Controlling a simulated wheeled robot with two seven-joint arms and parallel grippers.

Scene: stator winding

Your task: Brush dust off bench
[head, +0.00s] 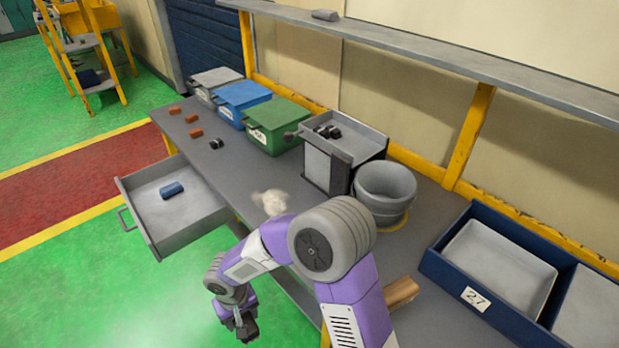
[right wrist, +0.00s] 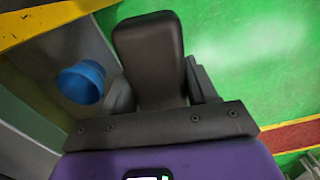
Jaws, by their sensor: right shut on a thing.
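A pale, blurred whitish patch (head: 270,202), which looks like the dust, lies on the grey bench (head: 228,172) just beyond my right arm. My right gripper (head: 244,328) is low in front of the bench edge, over the green floor and apart from the dust. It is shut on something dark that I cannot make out. The right wrist view shows a black padded finger or part (right wrist: 150,60), and what is between the fingers is hidden there. My left gripper is not in view.
An open drawer (head: 152,236) with a blue cylinder (head: 171,190) juts out left. Lidded bins (head: 275,118), a grey box (head: 335,165) and a bucket (head: 385,188) line the back. A brown block (head: 400,292) and navy tray (head: 432,262) are right. Brown blocks (head: 195,133) lie left.

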